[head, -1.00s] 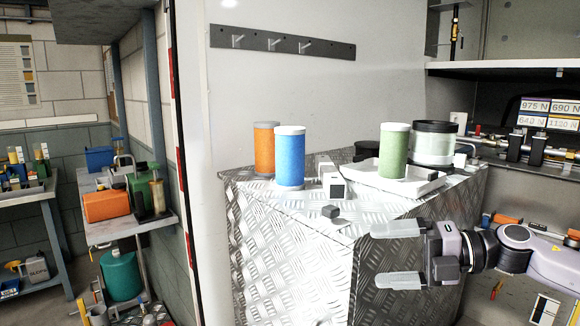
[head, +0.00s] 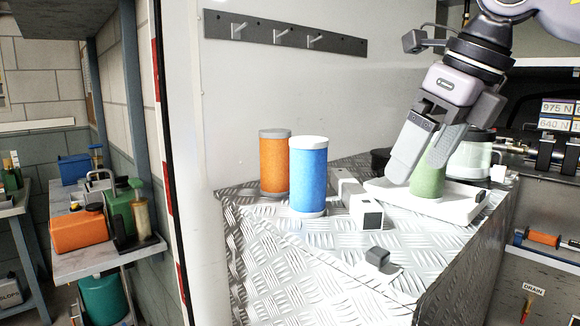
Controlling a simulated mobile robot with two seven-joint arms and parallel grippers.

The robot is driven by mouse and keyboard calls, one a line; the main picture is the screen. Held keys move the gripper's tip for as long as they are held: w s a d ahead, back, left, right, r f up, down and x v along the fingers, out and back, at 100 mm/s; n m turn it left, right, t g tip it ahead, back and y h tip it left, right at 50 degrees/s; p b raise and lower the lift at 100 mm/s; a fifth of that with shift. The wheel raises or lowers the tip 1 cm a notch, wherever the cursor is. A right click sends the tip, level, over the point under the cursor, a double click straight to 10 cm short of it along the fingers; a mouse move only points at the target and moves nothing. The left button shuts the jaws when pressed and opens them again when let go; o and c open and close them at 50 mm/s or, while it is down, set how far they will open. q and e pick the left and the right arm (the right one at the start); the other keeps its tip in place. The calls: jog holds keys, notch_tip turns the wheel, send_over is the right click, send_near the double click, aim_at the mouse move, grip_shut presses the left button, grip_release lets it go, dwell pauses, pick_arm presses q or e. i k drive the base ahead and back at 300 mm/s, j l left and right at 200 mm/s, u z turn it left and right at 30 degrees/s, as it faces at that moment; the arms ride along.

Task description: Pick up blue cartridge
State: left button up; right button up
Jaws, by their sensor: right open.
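The blue cartridge (head: 309,176) stands upright on the diamond-plate metal surface (head: 310,265), with white caps at top and bottom. An orange cartridge (head: 274,163) stands just behind it to the left. A green cartridge (head: 428,181) stands on a white tray (head: 463,203) to the right, partly hidden by my gripper. My right gripper (head: 425,165) comes down from the upper right. It is open, its fingers pointing down in front of the green cartridge in the picture, to the right of the blue one. Whether it touches the green one I cannot tell. My left gripper is not in view.
A small white block with a dark face (head: 368,215) lies right of the blue cartridge. A small grey block (head: 378,257) lies nearer the front. A hook rail (head: 285,35) is on the wall behind.

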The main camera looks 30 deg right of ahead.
aim_at(308, 154)
jog(key=i, duration=0.9)
